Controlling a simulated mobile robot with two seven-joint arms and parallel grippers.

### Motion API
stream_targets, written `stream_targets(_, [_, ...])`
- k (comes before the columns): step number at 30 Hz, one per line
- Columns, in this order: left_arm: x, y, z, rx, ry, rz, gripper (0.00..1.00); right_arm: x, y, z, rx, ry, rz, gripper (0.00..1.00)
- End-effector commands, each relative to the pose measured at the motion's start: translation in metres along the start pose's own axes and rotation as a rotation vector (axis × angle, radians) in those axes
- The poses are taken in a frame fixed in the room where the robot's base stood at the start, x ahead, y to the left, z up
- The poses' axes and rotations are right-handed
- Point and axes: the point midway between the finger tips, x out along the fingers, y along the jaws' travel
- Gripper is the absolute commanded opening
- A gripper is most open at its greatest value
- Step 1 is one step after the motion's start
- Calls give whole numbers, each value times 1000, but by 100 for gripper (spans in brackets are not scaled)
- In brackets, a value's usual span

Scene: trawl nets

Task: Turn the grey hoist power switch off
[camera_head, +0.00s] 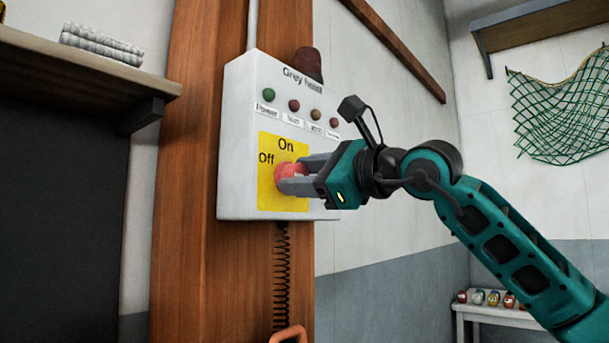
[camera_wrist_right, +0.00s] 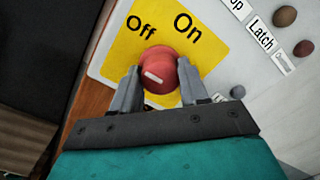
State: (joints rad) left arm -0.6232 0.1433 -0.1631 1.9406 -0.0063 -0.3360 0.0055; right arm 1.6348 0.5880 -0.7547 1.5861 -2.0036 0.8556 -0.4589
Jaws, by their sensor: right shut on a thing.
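A white control box (camera_head: 237,160) marked "Grey" and a partly unreadable second word is fixed to a wooden post. On its yellow plate (camera_head: 268,196), labelled "On" and "Off", sits a round red switch knob (camera_head: 284,171). My right gripper (camera_head: 291,175) is shut on the knob, one finger on each side. In the right wrist view the red knob (camera_wrist_right: 160,68) shows between the fingertips, with a short white mark on its face. The "Off" and "On" labels stand above it there. I cannot tell which label the mark points to. My left gripper is not in view.
Several small coloured buttons (camera_head: 294,105) and a dark red lamp (camera_head: 307,65) are on the box. A coiled cord (camera_head: 282,270) hangs below it to an orange handle (camera_head: 288,334). A shelf (camera_head: 90,72) is at left; a green net (camera_head: 560,110) hangs at right.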

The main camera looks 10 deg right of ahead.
Motion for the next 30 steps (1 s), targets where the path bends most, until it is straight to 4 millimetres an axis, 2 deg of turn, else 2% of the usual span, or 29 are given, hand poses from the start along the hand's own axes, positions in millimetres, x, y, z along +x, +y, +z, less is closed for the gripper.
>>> stream_targets(5, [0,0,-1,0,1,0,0,0,-1,1,-5,-1,-4,14])
stream_targets(6, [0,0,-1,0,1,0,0,0,-1,1,-5,-1,-4,47])
stream_targets(13, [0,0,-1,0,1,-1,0,0,-1,0,-2,0,-2,69])
stream_targets(23, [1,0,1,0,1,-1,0,-5,0,-1,-1,0,-2,70])
stream_targets(26, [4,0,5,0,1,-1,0,-18,0,-2,-2,-1,-4,70])
stream_targets(30, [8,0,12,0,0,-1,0,-47,1,-2,-3,0,-5,70])
